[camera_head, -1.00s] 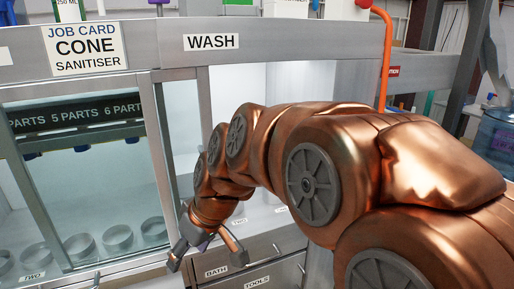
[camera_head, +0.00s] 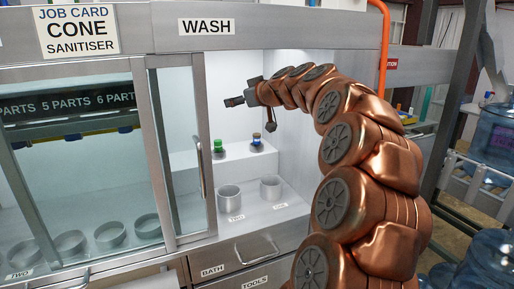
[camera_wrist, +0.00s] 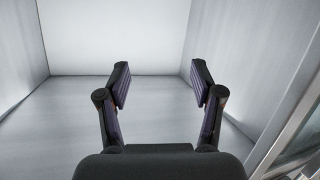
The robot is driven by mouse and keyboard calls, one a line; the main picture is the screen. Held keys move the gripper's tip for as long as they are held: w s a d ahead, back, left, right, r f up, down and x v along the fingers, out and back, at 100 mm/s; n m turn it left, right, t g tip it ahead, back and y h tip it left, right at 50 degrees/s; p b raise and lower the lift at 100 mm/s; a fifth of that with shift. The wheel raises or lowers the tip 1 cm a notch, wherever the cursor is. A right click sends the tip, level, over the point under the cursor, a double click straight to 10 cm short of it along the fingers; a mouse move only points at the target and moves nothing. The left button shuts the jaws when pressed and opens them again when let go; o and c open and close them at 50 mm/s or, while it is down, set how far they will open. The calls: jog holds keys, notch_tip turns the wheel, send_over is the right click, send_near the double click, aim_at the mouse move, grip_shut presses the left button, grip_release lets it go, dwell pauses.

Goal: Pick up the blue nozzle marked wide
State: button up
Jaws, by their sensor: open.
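A small nozzle with a dark blue top (camera_head: 256,140) stands on the raised white step inside the wash bay, in the head view. Any marking on it is too small to read. A green-topped nozzle (camera_head: 218,147) stands to its left on the same step. My gripper (camera_head: 252,114) is in the upper part of the wash bay, above the nozzles in the picture, apart from them. In the wrist view my gripper (camera_wrist: 161,83) has its two fingers spread wide with nothing between them.
Two grey cups (camera_head: 229,198) (camera_head: 271,188) stand on the bay floor before the step (camera_head: 185,165). A glass sliding door (camera_head: 182,150) with a handle borders the opening at left. Drawers marked bath and tools (camera_head: 245,250) lie below.

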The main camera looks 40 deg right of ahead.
jog(key=w+d+f+m+h+b, duration=0.2)
jog(key=w+d+f+m+b, duration=0.15)
jog(key=w+d+f, duration=0.65)
jog(key=m+g+h+b, duration=0.1)
jog(key=m+h+b, duration=0.3)
jog(key=h, duration=0.1)
send_near(259, 136)
jog(key=r+x, duration=0.1)
jog(key=x, duration=0.3)
jog(key=shift+w+a+f+n, duration=0.1)
jog(key=shift+f+n, duration=0.15)
jog(key=shift+f, duration=0.15)
